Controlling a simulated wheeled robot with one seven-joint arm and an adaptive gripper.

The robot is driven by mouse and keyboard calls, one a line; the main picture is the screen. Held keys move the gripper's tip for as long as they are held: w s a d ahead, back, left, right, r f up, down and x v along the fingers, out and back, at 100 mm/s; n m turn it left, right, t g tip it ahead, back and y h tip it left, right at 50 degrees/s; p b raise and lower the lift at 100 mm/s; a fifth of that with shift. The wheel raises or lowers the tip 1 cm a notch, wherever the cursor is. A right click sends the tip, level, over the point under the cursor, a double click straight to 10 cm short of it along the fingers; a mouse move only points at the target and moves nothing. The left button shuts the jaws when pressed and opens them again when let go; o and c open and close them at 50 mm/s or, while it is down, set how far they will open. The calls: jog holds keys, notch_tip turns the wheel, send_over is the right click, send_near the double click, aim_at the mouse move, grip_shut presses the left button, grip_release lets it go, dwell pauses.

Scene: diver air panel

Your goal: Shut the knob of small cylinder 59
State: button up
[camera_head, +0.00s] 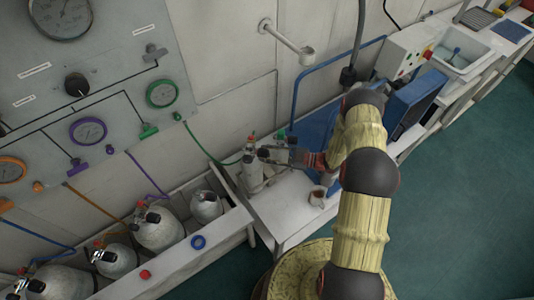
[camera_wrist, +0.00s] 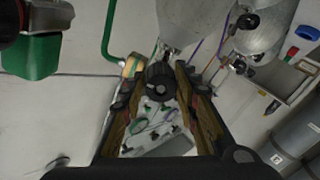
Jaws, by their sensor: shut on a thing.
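Small pale grey cylinders (camera_head: 251,178) stand on the white bench end in the head view, with valves at their tops. I cannot read a number 59 on any of them. My gripper (camera_head: 266,154) reaches in from the right at valve height. In the wrist view my gripper (camera_wrist: 159,84) has its two fingers on either side of a dark round knob (camera_wrist: 160,76), shut on it. The knob itself is hidden by my fingers in the head view.
Several larger cylinders (camera_head: 157,232) stand in a white rack at lower left. The gauge panel (camera_head: 115,60) is on the wall behind. A green hose (camera_head: 202,148) runs to the small cylinders. A brown cup (camera_head: 317,197) stands close to my forearm. A blue case (camera_head: 414,100) is further right.

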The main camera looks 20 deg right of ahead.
jog(key=shift+f, duration=0.15)
dwell(0.4)
jog(key=o, duration=1.1)
jog(key=shift+o, duration=0.3)
jog(key=shift+d, duration=0.1)
jog(key=v, duration=0.7)
jog(key=shift+s+d, duration=0.1)
